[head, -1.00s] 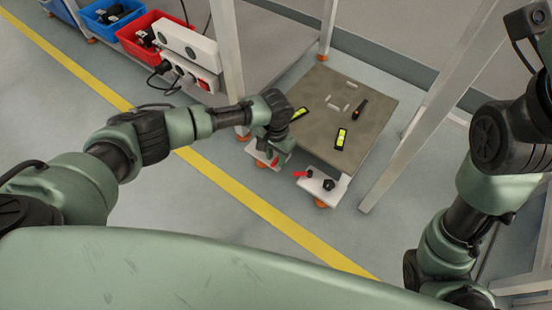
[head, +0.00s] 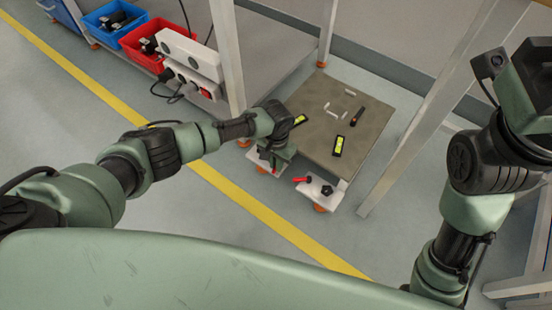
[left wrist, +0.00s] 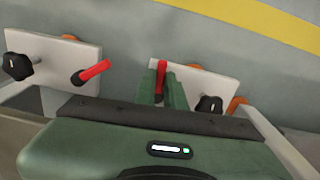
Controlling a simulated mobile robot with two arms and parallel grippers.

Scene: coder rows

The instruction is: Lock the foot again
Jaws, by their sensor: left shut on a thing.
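Two white foot plates stick out from the near edge of a low platform. In the left wrist view, my left gripper (left wrist: 162,88) is shut with its green fingers around the red lever (left wrist: 161,74) of one foot plate (left wrist: 190,82). A black star knob (left wrist: 209,106) sits beside it on that plate. The other foot plate (left wrist: 50,62) has its own red lever (left wrist: 95,72) and black knob (left wrist: 17,67). In the head view this other plate (head: 321,197) is clear of my gripper, while the gripper covers the held lever. My right gripper's fingers are not in view.
The platform top (head: 325,125) carries yellow levels (head: 338,146), a dark tool (head: 357,115) and small pale pieces. White posts (head: 418,120) stand around it. A socket block (head: 188,58) and red bin (head: 148,45) are at upper left. Floor in front is clear.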

